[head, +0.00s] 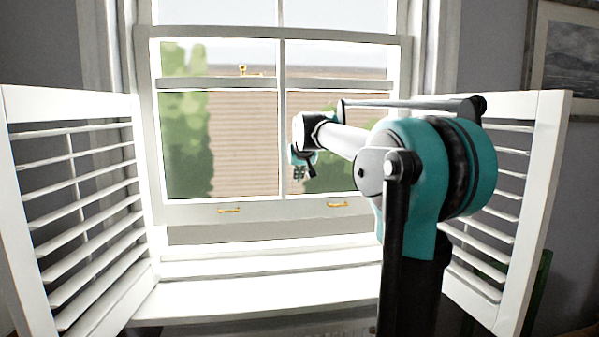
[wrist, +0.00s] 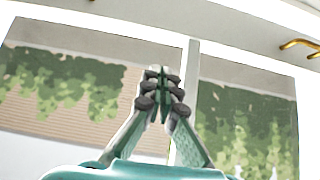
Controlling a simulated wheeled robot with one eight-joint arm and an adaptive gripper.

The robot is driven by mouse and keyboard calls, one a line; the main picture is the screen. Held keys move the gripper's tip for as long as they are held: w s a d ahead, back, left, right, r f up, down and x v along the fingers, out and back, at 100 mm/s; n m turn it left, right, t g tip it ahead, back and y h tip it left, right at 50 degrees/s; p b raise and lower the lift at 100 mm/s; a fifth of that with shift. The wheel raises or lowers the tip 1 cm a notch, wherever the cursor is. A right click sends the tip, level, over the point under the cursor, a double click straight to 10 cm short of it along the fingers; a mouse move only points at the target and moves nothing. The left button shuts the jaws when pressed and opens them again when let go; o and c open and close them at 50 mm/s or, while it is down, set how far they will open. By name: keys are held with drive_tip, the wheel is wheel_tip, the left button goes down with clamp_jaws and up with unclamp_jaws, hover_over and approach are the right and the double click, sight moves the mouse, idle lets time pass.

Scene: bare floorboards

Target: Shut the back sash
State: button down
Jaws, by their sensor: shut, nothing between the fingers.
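The window has a white front sash with a bottom rail (head: 280,210) bearing two brass handles. Behind its glass, a grey-white rail (head: 220,84) crosses well below the front sash's top rail (head: 210,32); it looks like the back sash's top rail, lowered. A small brass piece (head: 242,70) stands above that rail. My gripper (head: 298,174) is shut and empty, near the central upright bar, below the lowered rail and above the handles. In the wrist view its fingertips (wrist: 163,76) are together against the glass background; contact cannot be told. A brass handle (wrist: 300,47) shows at upper right.
Open louvred shutters stand on the left (head: 85,200) and right (head: 535,200); my arm passes close before the right one. The white sill (head: 260,295) below is clear. A framed picture (head: 570,60) hangs at upper right.

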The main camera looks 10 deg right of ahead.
drive_tip(key=x, duration=0.3)
drive_tip(key=shift+w+f, duration=0.2)
wheel_tip(320, 180, down, 3)
drive_tip(key=shift+s+f, duration=0.1)
drive_tip(key=shift+f, duration=0.3)
wheel_tip(320, 180, down, 17)
drive_tip(key=shift+r, duration=0.2)
drive_tip(key=shift+s, duration=0.1)
idle(0.3)
